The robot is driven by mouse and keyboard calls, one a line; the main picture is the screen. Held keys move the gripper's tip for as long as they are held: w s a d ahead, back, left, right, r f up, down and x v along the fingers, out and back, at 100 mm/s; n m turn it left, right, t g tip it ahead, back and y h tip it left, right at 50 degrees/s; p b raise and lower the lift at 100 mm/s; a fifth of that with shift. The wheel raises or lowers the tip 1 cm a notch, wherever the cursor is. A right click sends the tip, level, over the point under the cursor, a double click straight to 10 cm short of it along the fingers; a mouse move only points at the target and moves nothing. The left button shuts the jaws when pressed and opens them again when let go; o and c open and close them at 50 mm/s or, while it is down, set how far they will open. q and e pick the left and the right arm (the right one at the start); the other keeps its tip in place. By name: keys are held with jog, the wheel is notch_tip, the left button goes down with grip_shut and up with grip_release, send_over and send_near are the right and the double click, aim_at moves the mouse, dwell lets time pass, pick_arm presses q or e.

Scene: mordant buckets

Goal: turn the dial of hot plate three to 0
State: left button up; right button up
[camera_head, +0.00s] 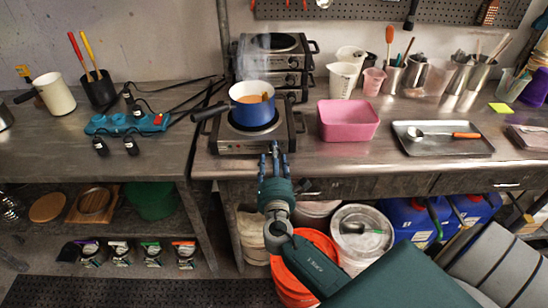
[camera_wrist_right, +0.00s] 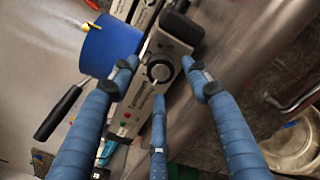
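A hot plate (camera_head: 235,143) with a steel body stands at the front of the bench, a blue pot (camera_head: 252,114) on its burner. The pot (camera_wrist_right: 108,46) also shows in the wrist view. In that view the dial (camera_wrist_right: 160,68) is a round knob with a light pointer line on the hot plate's front panel; the setting it points at is too small to read. My right gripper (camera_head: 273,158) is at the front panel. Its three blue fingers (camera_wrist_right: 158,72) are spread open around the dial's outline, with no clear contact. My left gripper is not in view.
More hot plates (camera_head: 273,55) are stacked behind. A pink tub (camera_head: 348,119) stands to the right, then a metal tray (camera_head: 443,145) with a spoon. The pot's black handle (camera_head: 207,113) sticks out left. A blue-green power strip (camera_head: 128,123) lies on the left table.

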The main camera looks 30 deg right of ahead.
jog(key=v, duration=1.2)
jog(key=s+a+f+m+g+y, duration=0.1)
jog(key=s+f+m+g+y, duration=0.2)
jog(key=f, duration=0.9)
jog(key=s+a+f+m+g+y, duration=0.15)
jog(key=s+f, duration=0.35)
jog(key=f, duration=0.6)
jog(key=s+a+f+m+g+y, duration=0.1)
jog(key=s+a+f+m+g, duration=0.2)
jog(key=f, duration=0.9)
jog(key=s+f+m+g+y, duration=0.1)
jog(key=s+f+m, duration=0.3)
jog(key=s, duration=0.6)
jog(key=s+a+f+m+g+y, duration=0.1)
jog(key=s+f+m+g, duration=0.2)
jog(key=s+f+m, duration=0.2)
jog(key=s+f+m+g+y, duration=0.1)
jog(key=s+f+m+g, duration=0.2)
jog(key=s+f, duration=0.6)
jog(key=s+m, duration=0.1)
jog(key=s, duration=0.5)
jog(key=shift+s+a+y, duration=0.25)
jog(key=shift+a+y, duration=0.1)
jog(key=shift+a, duration=0.05)
jog(key=shift+f, duration=0.15)
jog(key=c, duration=0.3)
jog(key=shift+s+m, duration=0.2)
jog(key=shift+m, duration=0.05)
jog(key=shift+c, duration=0.5)
